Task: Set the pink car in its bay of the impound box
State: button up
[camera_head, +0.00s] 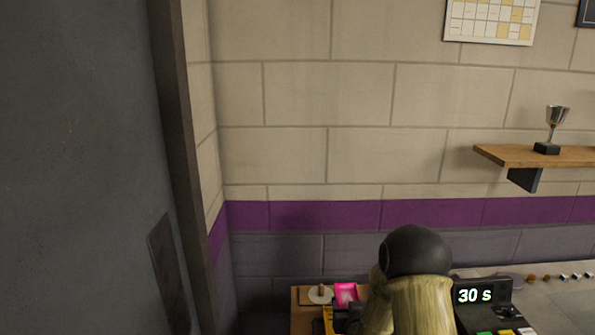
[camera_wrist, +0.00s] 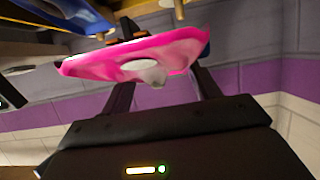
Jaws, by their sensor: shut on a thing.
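The pink car (camera_wrist: 105,62) is in the wrist view, a glossy pink body with a pale round patch on the side facing the camera. My gripper (camera_wrist: 166,38) is shut on it, with one dark finger towards each end of the car. In the head view my arm hides the gripper. A bright pink patch (camera_head: 346,294) shows there beside my arm; I cannot tell whether it is the car or something else. I cannot make out the impound box or its pink bay for certain in either view.
In the head view, a wooden edge (camera_head: 300,312), a white disc with a peg (camera_head: 320,294) and a yellow thing (camera_head: 328,317) lie left of my arm. A timer reading 30 s (camera_head: 474,295) stands at right. A blue object (camera_wrist: 70,12) is close to the car in the wrist view.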

jog(key=s+r+p, duration=0.1)
jog(key=p, duration=0.2)
jog(key=shift+s+r, duration=0.3)
jog(key=shift+s, duration=0.05)
jog(key=r+p+v, duration=0.1)
jog(key=p+v, duration=0.8)
jog(key=p, duration=0.4)
jog(key=shift+w+r, duration=0.1)
jog(key=s+f+b, duration=0.4)
jog(key=f+b, duration=0.1)
jog(key=f, duration=0.5)
jog(key=shift+s+f, duration=0.2)
jog(key=shift+f, duration=0.05)
